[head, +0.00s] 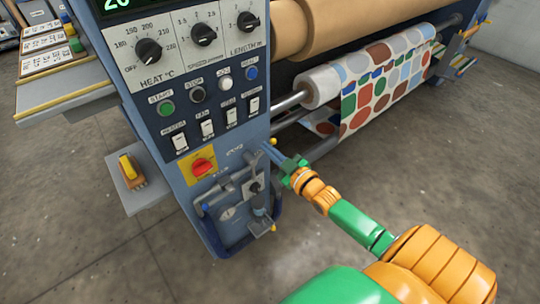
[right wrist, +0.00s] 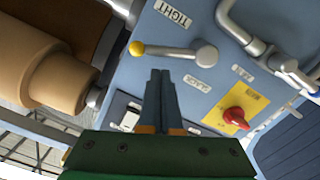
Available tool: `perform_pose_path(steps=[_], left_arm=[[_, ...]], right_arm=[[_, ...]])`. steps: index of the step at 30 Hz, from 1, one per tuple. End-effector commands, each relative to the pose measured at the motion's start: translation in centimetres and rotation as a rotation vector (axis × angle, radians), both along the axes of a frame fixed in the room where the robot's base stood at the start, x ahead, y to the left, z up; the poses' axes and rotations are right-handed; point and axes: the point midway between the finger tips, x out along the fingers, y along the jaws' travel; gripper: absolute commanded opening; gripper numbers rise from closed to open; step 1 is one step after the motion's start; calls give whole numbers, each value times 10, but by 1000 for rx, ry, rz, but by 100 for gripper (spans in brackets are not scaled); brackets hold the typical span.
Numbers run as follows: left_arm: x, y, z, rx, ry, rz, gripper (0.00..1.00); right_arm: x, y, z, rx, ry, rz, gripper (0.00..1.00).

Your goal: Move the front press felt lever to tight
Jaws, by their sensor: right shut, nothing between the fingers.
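The felt lever (right wrist: 172,51) is a short grey bar with a yellow knob at its left end and a round pivot at its right end in the right wrist view. It lies almost level there, below the TIGHT label (right wrist: 173,13) and above a second, upside-down label. My right gripper (right wrist: 160,74) is shut and empty, its fingertips just below the bar in that view; I cannot tell whether they touch. In the head view my right gripper (head: 270,151) is at the cabinet's right edge, beside a yellow knob (head: 273,141). My left gripper is out of view.
The control cabinet (head: 150,85) carries dials, buttons and a red rotary switch (head: 203,166). Grey pipes (head: 232,190) stick out below the switch. Rollers and a patterned fabric roll (head: 380,85) lie to the right. The floor around is clear.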

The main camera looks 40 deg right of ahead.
Motion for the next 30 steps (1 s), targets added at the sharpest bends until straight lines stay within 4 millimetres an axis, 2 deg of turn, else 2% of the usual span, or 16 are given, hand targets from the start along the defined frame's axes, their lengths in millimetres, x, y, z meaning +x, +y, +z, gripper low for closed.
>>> perform_pose_path(steps=[3,10,14,20,30], left_arm=[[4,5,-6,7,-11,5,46],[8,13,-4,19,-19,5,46],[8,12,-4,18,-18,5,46],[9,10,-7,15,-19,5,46],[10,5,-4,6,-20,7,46]], right_arm=[[1,-3,-8,0,1,0,0],[2,-4,-8,1,0,0,0],[2,-5,-9,-1,1,0,0],[2,-14,-21,95,8,-1,0],[2,-14,-19,95,8,0,0]])
